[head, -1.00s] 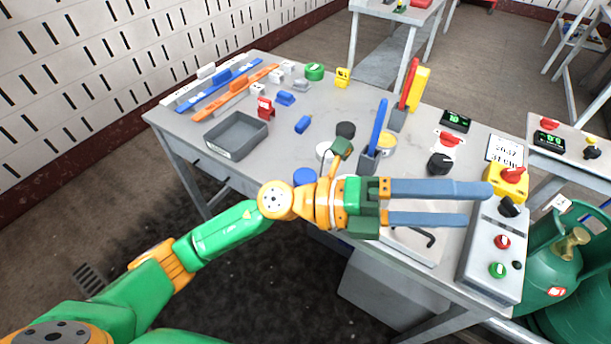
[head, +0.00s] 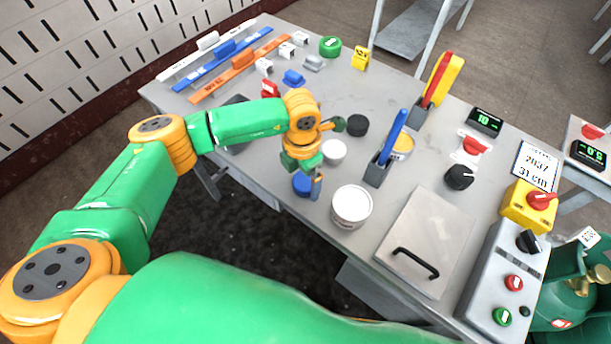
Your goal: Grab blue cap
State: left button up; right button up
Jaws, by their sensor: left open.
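The blue cap (head: 302,184) lies near the front edge of the grey table, left of a large white can. It is partly hidden by my left gripper (head: 317,190), which points down over its right side. The gripper is open, its fingers seen nearly edge-on. I cannot tell whether the fingers touch the cap or are around it. My right gripper is not in view.
A white cap (head: 333,151) and a black cap (head: 357,124) lie just behind the gripper. The large white can (head: 351,206) stands close on its right. A blue bar stands in a grey holder (head: 377,170). A hinged metal lid (head: 427,243) lies farther right.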

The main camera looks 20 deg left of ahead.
pick_arm(q)
jog(key=shift+w+f, duration=0.35)
jog(key=shift+f, duration=0.1)
jog(key=shift+s+r, duration=0.15)
jog(key=shift+s, duration=0.05)
jog(key=c, duration=1.2)
jog(key=shift+w, duration=0.1)
jog(key=shift+c, duration=0.3)
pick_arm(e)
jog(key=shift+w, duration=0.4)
